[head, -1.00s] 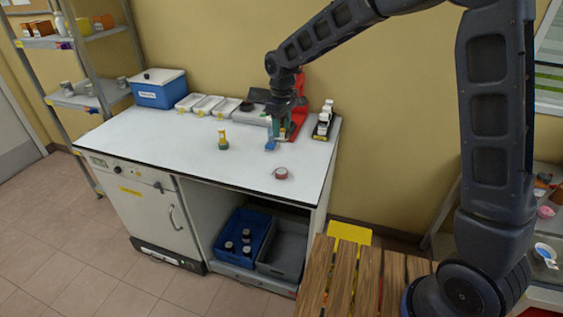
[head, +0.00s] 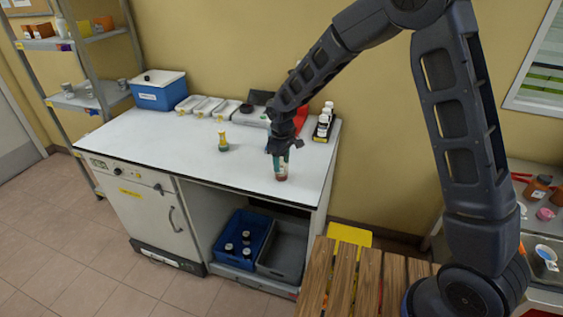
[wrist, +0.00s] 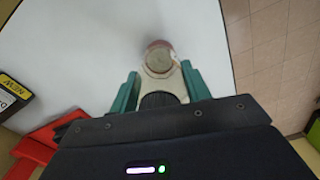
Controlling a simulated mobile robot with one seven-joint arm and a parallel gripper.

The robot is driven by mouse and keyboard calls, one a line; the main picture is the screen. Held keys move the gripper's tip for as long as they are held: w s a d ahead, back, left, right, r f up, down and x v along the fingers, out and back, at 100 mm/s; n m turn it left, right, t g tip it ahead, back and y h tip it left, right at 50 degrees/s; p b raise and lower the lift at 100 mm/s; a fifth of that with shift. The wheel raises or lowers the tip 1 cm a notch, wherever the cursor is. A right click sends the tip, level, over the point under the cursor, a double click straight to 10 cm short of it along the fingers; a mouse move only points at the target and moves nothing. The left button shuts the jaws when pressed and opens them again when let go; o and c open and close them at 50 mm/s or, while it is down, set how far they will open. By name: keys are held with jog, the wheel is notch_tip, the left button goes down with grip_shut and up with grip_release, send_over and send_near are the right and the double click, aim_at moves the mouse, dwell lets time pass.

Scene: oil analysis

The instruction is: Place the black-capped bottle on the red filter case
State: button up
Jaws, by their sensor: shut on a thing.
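My gripper (head: 283,163) is shut on the black-capped bottle, with its green fingers on either side. In the wrist view the bottle's black ribbed cap (wrist: 158,99) and pale body (wrist: 168,84) show between the fingers. The red filter case (head: 281,177), a small round reddish case, sits on the white bench top near its front right, directly below the gripper. In the wrist view the case (wrist: 159,55) shows just beyond the bottle's far end. I cannot tell whether bottle and case touch.
A yellow-topped small bottle (head: 223,142) stands to the left on the bench (head: 180,150). A black rack of bottles (head: 323,124) and a red item (head: 303,120) stand behind right. White trays (head: 205,105) and a blue box (head: 158,92) line the back.

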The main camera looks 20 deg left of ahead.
jog(key=shift+f, duration=0.15)
jog(key=o, duration=1)
jog(key=shift+o, duration=0.2)
notch_tip(320, 180, up, 12)
jog(key=shift+r, duration=0.1)
jog(key=shift+d, duration=0.1)
